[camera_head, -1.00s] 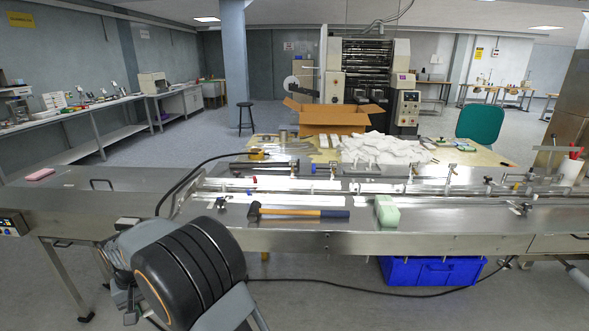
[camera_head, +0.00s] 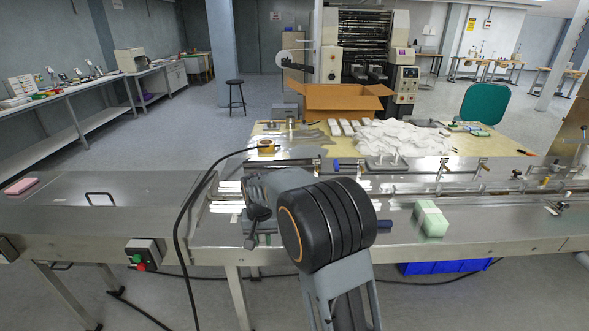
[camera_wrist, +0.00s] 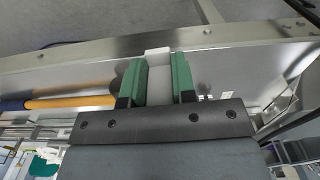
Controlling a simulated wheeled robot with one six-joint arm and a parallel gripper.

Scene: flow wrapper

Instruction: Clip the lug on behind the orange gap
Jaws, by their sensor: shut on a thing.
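In the wrist view my gripper (camera_wrist: 159,78) has two green fingers shut on a pale grey-white block, the lug (camera_wrist: 158,52). The lug's far end shows just past the fingertips, close to a metal rail or edge (camera_wrist: 215,38) of the machine. In the head view my arm stands in front of the conveyor bed (camera_head: 400,240) and hides most of what lies behind it, and the lug cannot be made out there. I cannot pick out an orange gap in either view.
A hammer's orange handle (camera_wrist: 70,102) shows left of my gripper; its dark end (camera_head: 384,225) shows right of my arm. A pale green block (camera_head: 431,218) lies farther right. A black cable (camera_head: 181,220) hangs at left, near a button box (camera_head: 145,252).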

